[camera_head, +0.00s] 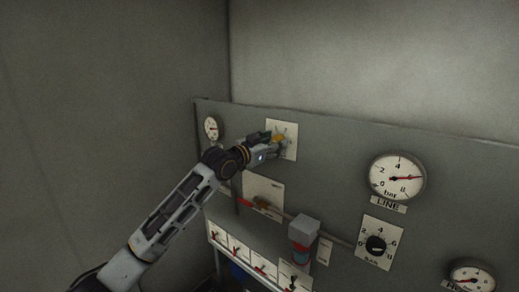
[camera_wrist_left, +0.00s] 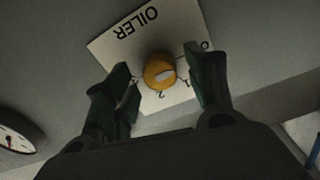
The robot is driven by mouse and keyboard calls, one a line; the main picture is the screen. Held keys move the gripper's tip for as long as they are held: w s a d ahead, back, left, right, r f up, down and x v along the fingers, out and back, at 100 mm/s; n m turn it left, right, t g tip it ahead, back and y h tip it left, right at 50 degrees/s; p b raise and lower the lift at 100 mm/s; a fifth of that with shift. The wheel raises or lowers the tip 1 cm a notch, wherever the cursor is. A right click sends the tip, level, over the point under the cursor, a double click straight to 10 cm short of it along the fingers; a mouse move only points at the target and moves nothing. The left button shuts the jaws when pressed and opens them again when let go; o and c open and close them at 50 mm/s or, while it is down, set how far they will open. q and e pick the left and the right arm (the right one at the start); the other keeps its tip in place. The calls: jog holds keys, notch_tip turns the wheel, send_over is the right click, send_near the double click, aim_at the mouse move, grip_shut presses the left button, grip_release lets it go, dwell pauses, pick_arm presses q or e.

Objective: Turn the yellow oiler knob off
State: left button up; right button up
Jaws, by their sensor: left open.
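My left gripper (camera_wrist_left: 162,80) is open, with one dark finger on each side of the knob. It also shows in the head view (camera_head: 276,143). I cannot tell whether the fingers touch the knob. My right gripper is in neither view.
The grey panel (camera_head: 340,146) carries a LINE gauge (camera_head: 397,178), a black knob (camera_head: 375,245), a small gauge (camera_head: 212,128) and a row of red-marked switches (camera_head: 240,250). A grey-and-red block (camera_head: 302,240) juts out below my left gripper. The wall above is bare.

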pick_arm(q)
jog(key=v, duration=1.1)
jog(key=shift+s+a, duration=0.3)
dwell(0.4)
